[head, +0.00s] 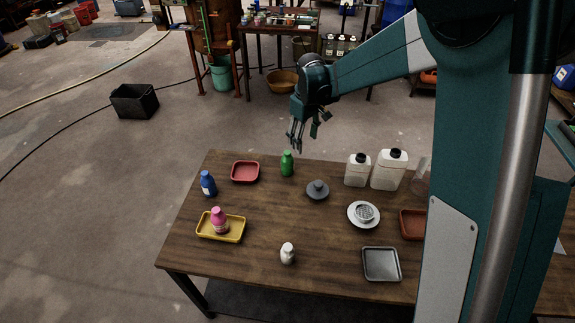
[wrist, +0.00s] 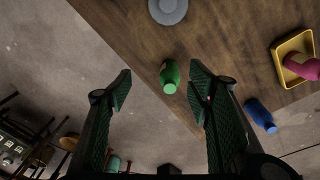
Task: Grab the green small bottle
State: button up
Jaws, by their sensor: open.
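The green small bottle (head: 287,164) stands upright near the far edge of the wooden table in the head view. In the wrist view the green bottle (wrist: 170,76) lies between and beyond the two fingertips. My gripper (head: 303,133) is open and empty, above and slightly right of the bottle in the head view, with its fingers pointing down. In the wrist view the open fingers of my gripper (wrist: 160,82) frame the bottle, apart from it.
On the table (head: 262,264), a red tray (head: 245,171) is left of the bottle and a grey lidded thing (head: 317,190) is nearby at right. A blue bottle (head: 208,183), a pink bottle (head: 219,221) in a yellow tray (head: 234,236) and white jugs (head: 388,171) stand around.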

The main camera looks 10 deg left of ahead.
aim_at(288, 153)
jog(key=shift+n+g, duration=0.5)
jog(key=shift+n, duration=0.4)
jog(key=w+a+f, duration=0.1)
jog(key=a+f, duration=0.1)
jog(key=f, duration=0.1)
jog(key=w+a+f, duration=0.1)
jog(key=a+f, duration=0.1)
jog(key=f, duration=0.1)
jog(key=w+a+f, duration=0.1)
jog(key=a+f, duration=0.1)
jog(key=f, duration=0.1)
jog(key=shift+a+f, duration=0.25)
jog(key=shift+f, duration=0.1)
jog(key=shift+f, duration=1.2)
jog(key=shift+f, duration=0.1)
jog(key=shift+w+a+f+b, duration=0.1)
jog(key=shift+f+b, duration=0.15)
jog(key=shift+f, duration=1)
jog(key=shift+w+a+f+b, duration=0.1)
jog(key=shift+f+b, duration=0.15)
jog(key=shift+f, duration=1)
jog(key=c, duration=1.1)
